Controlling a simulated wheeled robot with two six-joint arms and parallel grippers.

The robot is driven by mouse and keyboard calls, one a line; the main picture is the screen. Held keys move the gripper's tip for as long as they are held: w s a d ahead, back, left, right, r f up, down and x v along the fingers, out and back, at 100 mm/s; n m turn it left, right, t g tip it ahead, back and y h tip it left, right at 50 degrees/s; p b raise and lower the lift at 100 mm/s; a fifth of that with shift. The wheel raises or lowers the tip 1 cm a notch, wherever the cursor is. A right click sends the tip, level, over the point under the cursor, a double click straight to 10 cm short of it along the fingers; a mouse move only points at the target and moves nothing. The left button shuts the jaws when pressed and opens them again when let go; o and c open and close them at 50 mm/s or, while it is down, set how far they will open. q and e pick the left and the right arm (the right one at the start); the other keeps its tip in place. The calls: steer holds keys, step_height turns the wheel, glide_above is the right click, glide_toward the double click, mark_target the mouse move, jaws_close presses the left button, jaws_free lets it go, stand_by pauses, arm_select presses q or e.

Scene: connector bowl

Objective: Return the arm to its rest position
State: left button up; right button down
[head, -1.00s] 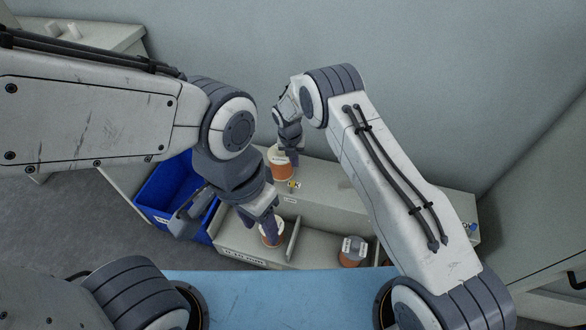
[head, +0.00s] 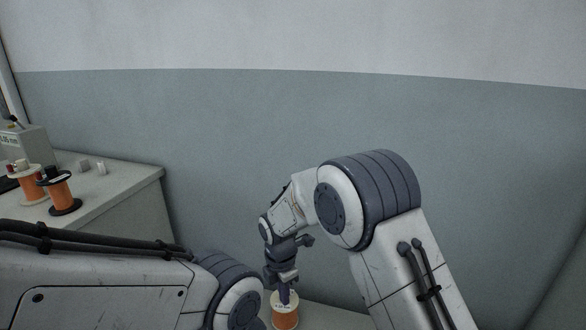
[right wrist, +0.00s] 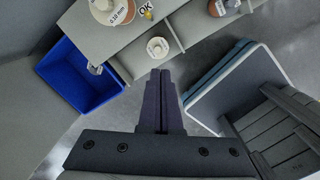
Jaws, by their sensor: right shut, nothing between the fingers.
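My right arm (head: 385,230) comes in from the right in the head view and bends down. Its gripper (head: 284,296) points down in front of an orange spool with a white top (head: 285,312); I cannot tell whether they touch. In the right wrist view the dark fingers (right wrist: 160,80) are together and empty. My left arm (head: 110,290) crosses the lower left of the head view, and its gripper is out of frame.
In the right wrist view, a labelled spool (right wrist: 112,12) stands on the shelf, a white-topped spool (right wrist: 157,47) in a compartment, and a blue bin (right wrist: 70,80) at left. A left counter (head: 130,180) holds orange spools (head: 59,192) and a grey box (head: 25,146).

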steer(key=s+d+r+m, duration=0.2)
steer(key=s+r+m, duration=0.85)
steer(key=s, duration=0.55)
steer(key=s+d+r+m+y, duration=0.1)
steer(key=s+d+m, duration=0.15)
steer(key=s, duration=0.35)
steer(key=s+d+r+m, duration=0.2)
steer(key=s+m, duration=0.2)
steer(key=s, duration=0.2)
step_height(320, 180, up, 18)
steer(key=p, duration=1.8)
steer(key=shift+s+d+m+g, duration=0.25)
steer(key=shift+s+m+g, duration=0.05)
steer(key=shift+s+g, duration=0.1)
